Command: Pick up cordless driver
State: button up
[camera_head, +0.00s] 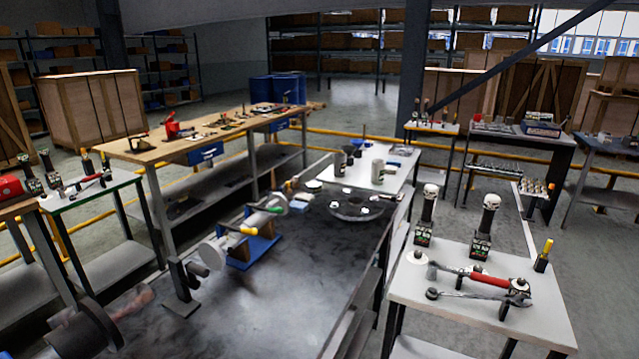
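I cannot single out the cordless driver for certain. Two upright tools with black grips, pale tops and green-and-black bases stand on the white table at the right: the left upright tool (427,212) and the right upright tool (484,226). They look most like cordless drivers on their battery bases. Similar upright tools (48,170) stand on the small table at the far left, too small to tell apart. My gripper does not show in this view.
The white right table (455,305) also holds a red-handled wrench (490,281), a spanner and a yellow-topped item (543,256). A dark bench (300,270) with a blue-based machine part stands in the middle. A wooden workbench (160,152) and yellow rails stand behind.

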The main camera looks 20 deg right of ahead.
aim_at(491, 202)
jog(key=l+z, duration=0.2)
jog(key=z, duration=0.9)
